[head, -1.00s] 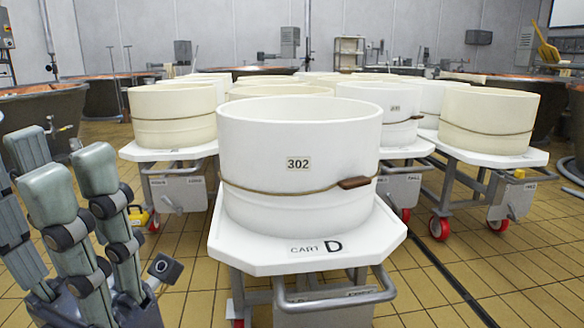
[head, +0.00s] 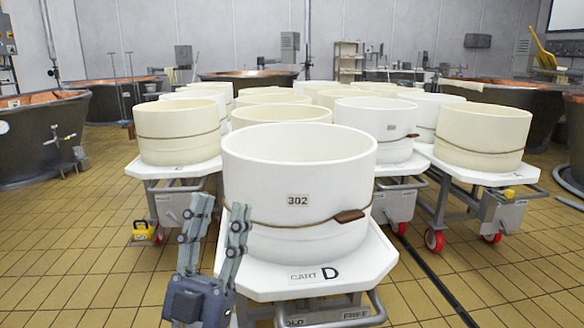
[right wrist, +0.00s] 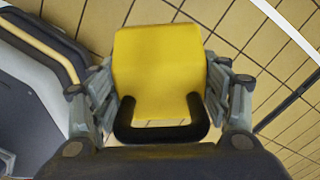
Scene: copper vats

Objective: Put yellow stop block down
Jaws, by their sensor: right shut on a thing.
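The yellow stop block (right wrist: 158,62) with a black handle (right wrist: 160,132) is between the fingers of my right gripper (right wrist: 160,85) in the right wrist view. The gripper is shut on its sides, and tiled floor shows beyond. My right gripper is not visible in the head view. My left gripper (head: 220,210) points up at the front of cart D, with its fingers apart and nothing between them. Another yellow block (head: 143,231) is on the floor by a cart at the left.
Cart D (head: 300,278) carries white vat 302 (head: 297,180) close in front. More carts with cream vats (head: 178,130) stand behind it. Copper vats (head: 45,135) line the back and left. Open tiled floor (head: 70,240) lies at the left.

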